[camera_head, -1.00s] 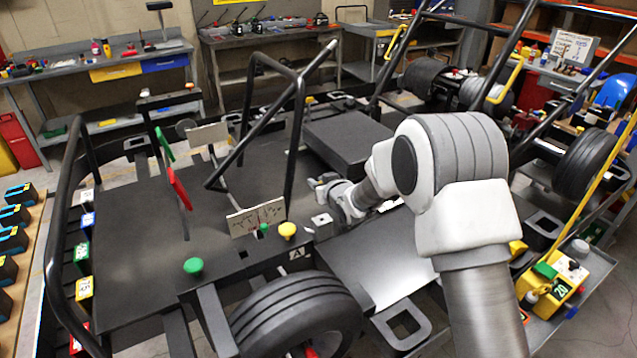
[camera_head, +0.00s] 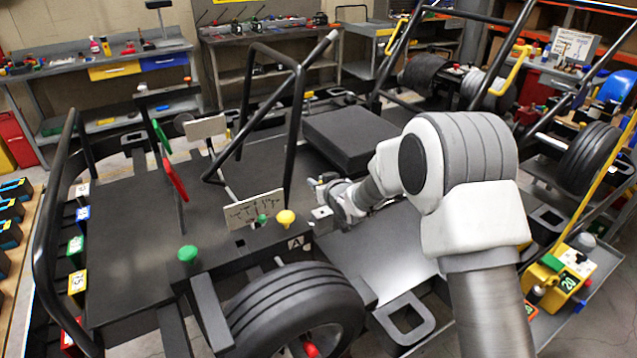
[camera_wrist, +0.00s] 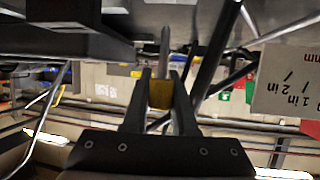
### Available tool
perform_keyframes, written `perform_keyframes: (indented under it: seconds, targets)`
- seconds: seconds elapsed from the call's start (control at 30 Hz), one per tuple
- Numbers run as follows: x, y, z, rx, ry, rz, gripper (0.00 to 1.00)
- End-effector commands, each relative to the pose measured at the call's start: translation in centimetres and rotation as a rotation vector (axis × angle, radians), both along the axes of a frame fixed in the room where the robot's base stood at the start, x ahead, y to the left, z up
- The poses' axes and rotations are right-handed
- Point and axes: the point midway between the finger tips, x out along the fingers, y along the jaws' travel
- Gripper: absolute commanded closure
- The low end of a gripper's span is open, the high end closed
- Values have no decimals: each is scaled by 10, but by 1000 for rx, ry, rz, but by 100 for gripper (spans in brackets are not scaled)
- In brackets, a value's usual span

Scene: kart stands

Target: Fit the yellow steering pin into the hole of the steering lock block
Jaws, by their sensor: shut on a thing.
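My gripper (camera_wrist: 160,92) is shut on the yellow steering pin (camera_wrist: 160,96). In the wrist view its yellow part sits between the two fingertips, and a grey rod runs in line beyond it; I cannot tell whether that rod is part of the pin. In the head view my gripper (camera_head: 324,182) is over the kart deck, just behind a small light-grey block (camera_head: 321,212) with a dark hole in its top, which looks like the steering lock block. The pin is not clearly visible there. The gripper appears apart from the block.
A yellow knob (camera_head: 285,218) and a green knob (camera_head: 188,254) stand on the deck's near edge. A marked plate (camera_head: 254,210) stands beside the yellow knob. Black frame tubes (camera_head: 299,120) rise left of my gripper. A tyre (camera_head: 296,312) is in front.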

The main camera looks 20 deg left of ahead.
Motion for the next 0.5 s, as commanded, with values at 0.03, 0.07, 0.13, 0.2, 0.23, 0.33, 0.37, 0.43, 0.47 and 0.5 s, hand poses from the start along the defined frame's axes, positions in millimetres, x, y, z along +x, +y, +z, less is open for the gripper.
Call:
perform_keyframes:
  seconds: [0.03, 0.07, 0.13, 0.2, 0.23, 0.33, 0.37, 0.43, 0.47, 0.5]
  targets:
    - [0, 0, -4, 0, 0, 0, 100]
    - [0, 0, -5, 0, 0, 0, 100]
    - [0, 0, -8, 0, 0, 0, 100]
    - [0, 0, -10, 0, 0, 0, 100]
    - [0, 0, -12, 0, 0, 0, 100]
    - [0, 0, -15, 0, 0, 0, 100]
    - [0, 0, -16, 0, 0, -1, 100]
    - [0, 0, -19, 0, 0, -1, 100]
    - [0, 0, -20, 0, 0, -1, 100]
    - [0, 0, -22, 0, 0, -1, 100]
